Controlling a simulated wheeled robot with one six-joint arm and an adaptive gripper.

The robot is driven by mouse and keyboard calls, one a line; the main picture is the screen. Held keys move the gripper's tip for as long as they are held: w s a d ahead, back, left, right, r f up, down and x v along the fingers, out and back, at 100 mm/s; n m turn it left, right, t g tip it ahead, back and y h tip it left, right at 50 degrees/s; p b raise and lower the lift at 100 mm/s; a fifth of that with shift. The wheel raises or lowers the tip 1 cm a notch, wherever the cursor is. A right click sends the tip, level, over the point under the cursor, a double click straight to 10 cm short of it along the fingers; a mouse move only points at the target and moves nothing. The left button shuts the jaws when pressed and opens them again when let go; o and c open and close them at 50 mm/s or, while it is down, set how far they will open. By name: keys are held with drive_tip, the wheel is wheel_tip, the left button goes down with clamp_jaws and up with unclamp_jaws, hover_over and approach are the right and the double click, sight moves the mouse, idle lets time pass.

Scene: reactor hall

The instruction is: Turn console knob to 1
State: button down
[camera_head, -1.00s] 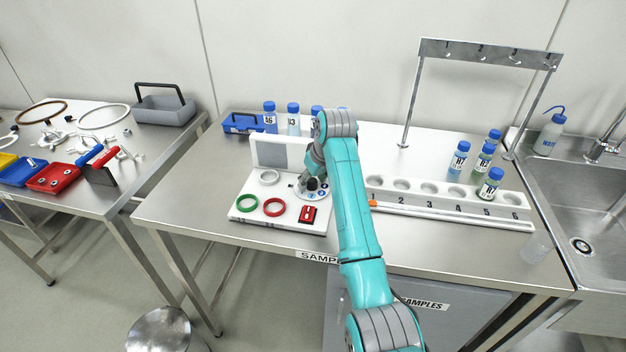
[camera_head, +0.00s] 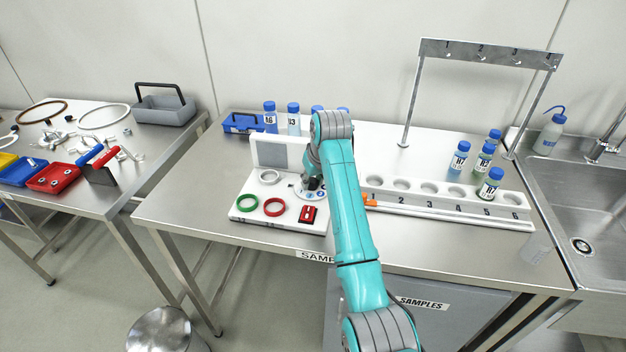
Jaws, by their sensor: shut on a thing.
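The white console (camera_head: 243,213) stands on the steel table, with a grey upright panel (camera_head: 271,154) at its back. Its knob sits on a round dial plate (camera_head: 323,194) with blue number marks at the console's right side. My gripper (camera_head: 313,183) points down over the dial and is shut on the knob. The knob is mostly hidden by my gripper and arm, so its pointer and setting cannot be read. A green ring (camera_head: 247,203), a red ring (camera_head: 274,207), a pale ring (camera_head: 269,177) and a red switch block (camera_head: 308,215) are on the console.
Several blue-capped bottles (camera_head: 269,113) stand behind the console. A numbered white rack (camera_head: 446,201) lies to the right, with more bottles, a hook stand (camera_head: 487,53) and a sink (camera_head: 575,200). A side table (camera_head: 85,200) with red and blue bins is at left.

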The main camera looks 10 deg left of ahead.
drive_tip(key=m+h, duration=0.1)
drive_tip(key=m, duration=0.3)
drive_tip(key=shift+a+t, duration=0.15)
drive_tip(key=shift+t, duration=0.15)
drive_tip(key=shift+m+h, duration=1)
drive_tip(key=shift+m, duration=1)
drive_tip(key=c, duration=0.8)
unclamp_jaws()
drive_tip(key=shift+c, duration=0.2)
drive_tip(key=shift+s, duration=0.1)
drive_tip(key=v, duration=1.2)
drive_tip(key=shift+a, duration=0.15)
